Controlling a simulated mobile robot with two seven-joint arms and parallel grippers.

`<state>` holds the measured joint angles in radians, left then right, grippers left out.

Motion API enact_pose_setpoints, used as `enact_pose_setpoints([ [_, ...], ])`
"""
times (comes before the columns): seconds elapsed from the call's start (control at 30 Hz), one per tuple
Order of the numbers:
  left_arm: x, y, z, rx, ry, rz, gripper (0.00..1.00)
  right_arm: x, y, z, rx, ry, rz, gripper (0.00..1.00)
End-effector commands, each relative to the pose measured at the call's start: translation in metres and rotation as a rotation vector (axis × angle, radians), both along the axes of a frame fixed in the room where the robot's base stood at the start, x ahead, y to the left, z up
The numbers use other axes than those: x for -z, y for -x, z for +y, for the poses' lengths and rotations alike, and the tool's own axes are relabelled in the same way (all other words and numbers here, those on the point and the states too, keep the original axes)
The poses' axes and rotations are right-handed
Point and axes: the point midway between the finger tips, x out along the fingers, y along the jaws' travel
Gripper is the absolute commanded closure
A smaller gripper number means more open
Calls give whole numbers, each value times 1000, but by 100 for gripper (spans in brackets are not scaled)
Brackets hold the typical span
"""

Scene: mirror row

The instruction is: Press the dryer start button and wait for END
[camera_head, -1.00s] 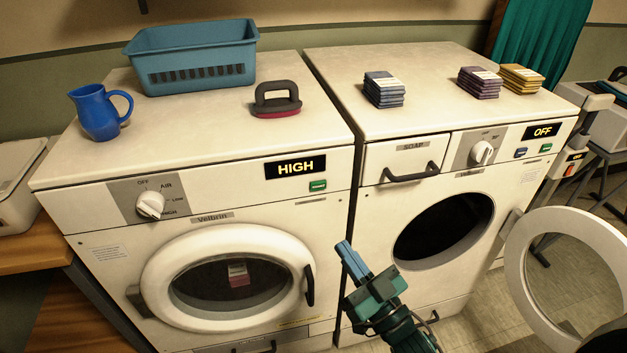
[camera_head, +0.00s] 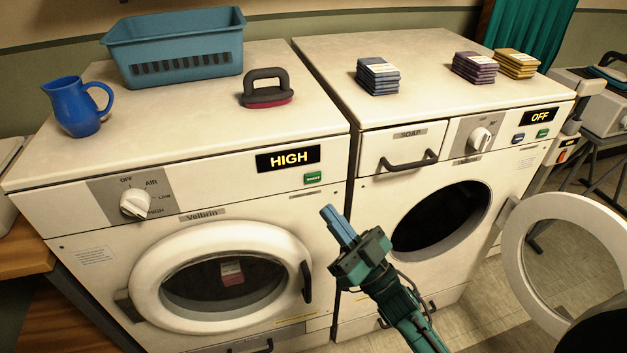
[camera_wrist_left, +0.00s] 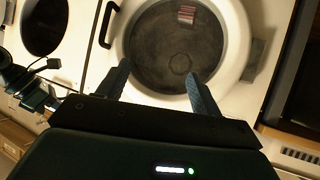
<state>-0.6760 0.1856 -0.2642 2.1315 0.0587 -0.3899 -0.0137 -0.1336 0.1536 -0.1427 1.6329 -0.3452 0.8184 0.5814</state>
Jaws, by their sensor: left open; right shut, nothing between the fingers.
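The dryer (camera_head: 90,230) stands on the left with its round door (camera_head: 150,262) shut. Its display (camera_head: 288,159) reads HIGH and its knob (camera_head: 135,204) sits on the panel's left. The green start button (camera_head: 312,177) is below the display. My right gripper (camera_head: 336,222) is shut and empty, in front of the dryer's right side, below and right of the button and apart from it. A small striped bundle shows through the door glass (camera_head: 231,272). My left gripper (camera_wrist_left: 158,88) is open and empty in the left wrist view, facing the dryer door; it is not in the head view.
The washer (camera_head: 400,205) on the right reads OFF, and its round door (camera_head: 515,255) hangs open. On top are a blue basket (camera_head: 175,50), a blue jug (camera_head: 75,108), a brush (camera_head: 266,88) and several folded cloths (camera_head: 378,76). A wooden bench (camera_head: 25,253) stands at left.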

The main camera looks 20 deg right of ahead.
Motion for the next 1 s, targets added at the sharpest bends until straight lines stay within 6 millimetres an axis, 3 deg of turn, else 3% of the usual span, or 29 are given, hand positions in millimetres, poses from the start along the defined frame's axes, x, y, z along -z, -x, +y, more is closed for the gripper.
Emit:
enact_pose_setpoints([
  [0.2, 11, -3, -2, -18, 36, -3, 35, 2, -33, 1, 1, -1, -3, 100],
  [0.43, 11, -6, -3, -24, 60, -15, 35, 1, -57, 2, 1, -1, -1, 100],
  [1.0, 12, -5, -3, -25, 68, -12, 35, 0, -64, 2, 1, 0, 0, 100],
])
